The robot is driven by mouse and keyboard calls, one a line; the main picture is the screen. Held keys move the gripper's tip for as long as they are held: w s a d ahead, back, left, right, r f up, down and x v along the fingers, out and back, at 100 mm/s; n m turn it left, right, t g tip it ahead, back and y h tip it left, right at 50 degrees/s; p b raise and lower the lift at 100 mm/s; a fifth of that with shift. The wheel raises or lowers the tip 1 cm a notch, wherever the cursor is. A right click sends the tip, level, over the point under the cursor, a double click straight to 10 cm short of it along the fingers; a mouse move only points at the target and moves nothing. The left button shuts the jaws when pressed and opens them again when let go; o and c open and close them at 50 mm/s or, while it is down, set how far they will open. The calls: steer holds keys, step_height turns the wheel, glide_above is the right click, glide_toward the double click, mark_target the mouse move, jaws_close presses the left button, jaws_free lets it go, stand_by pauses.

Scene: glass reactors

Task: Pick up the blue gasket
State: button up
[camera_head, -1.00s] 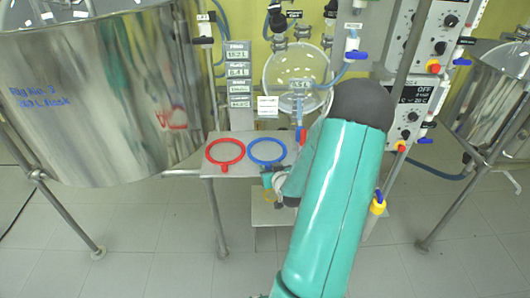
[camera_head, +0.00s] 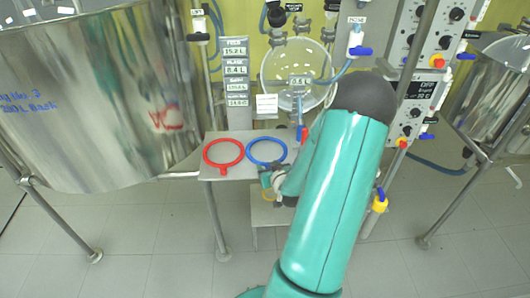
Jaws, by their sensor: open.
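The blue gasket (camera_head: 249,145) is a ring lying flat on a small grey metal shelf (camera_head: 213,173). My gripper (camera_head: 267,172) is at the near edge of the blue ring, at the end of my green arm. It is small in the picture and partly hidden by my arm, and the fingertips are hard to make out. It is open, and the ring still lies on the shelf. Whether the jaws touch the ring cannot be told.
A red gasket (camera_head: 207,160) lies just left of the blue one. A large steel vessel (camera_head: 90,110) stands at the left. A round glass flask (camera_head: 275,85) hangs behind the shelf. Control boxes (camera_head: 432,88) are at the right. A lower plate (camera_head: 262,217) sits below the shelf.

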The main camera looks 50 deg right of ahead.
steer(key=shift+d, duration=0.1)
steer(key=c, duration=1)
steer(key=shift+r, duration=0.15)
